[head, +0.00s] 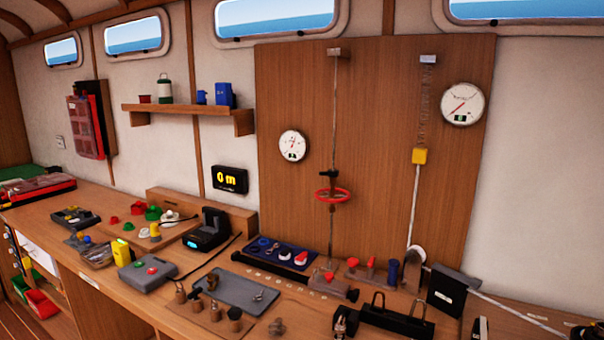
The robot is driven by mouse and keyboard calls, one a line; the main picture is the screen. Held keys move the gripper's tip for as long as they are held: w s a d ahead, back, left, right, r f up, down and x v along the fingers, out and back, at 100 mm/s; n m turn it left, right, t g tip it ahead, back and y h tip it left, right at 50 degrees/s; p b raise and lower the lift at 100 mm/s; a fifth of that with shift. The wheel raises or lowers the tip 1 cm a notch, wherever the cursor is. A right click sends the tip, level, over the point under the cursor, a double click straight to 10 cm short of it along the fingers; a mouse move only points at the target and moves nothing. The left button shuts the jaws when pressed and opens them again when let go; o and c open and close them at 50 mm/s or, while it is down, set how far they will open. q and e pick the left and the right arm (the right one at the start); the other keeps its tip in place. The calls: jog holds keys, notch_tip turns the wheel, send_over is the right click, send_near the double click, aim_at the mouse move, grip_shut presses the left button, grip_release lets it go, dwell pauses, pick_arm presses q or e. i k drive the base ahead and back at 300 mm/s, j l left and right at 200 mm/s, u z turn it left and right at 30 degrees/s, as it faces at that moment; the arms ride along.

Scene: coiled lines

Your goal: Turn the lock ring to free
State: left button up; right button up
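A red ring (332,195) sits around a thin vertical rod (333,120) in front of the wooden back panel. It looks like a small handwheel and is the only large ring I can make out. A dark fitting (333,175) is on the rod just above it. I see no marks on the ring that show whether it is locked or free. Neither of my grippers can be made out in the head view, and nothing is touching the ring.
Two round gauges (292,146) are on the panel. Below, the bench is crowded with a blue tray (265,247), a grey plate (240,290) and a black rack (395,322). The air before the ring is clear.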

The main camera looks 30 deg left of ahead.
aim_at(331, 174)
jog(key=i+j, duration=0.1)
jog(key=j, duration=0.85)
jog(key=i+j, duration=0.15)
jog(key=j, duration=0.8)
jog(key=i, duration=0.05)
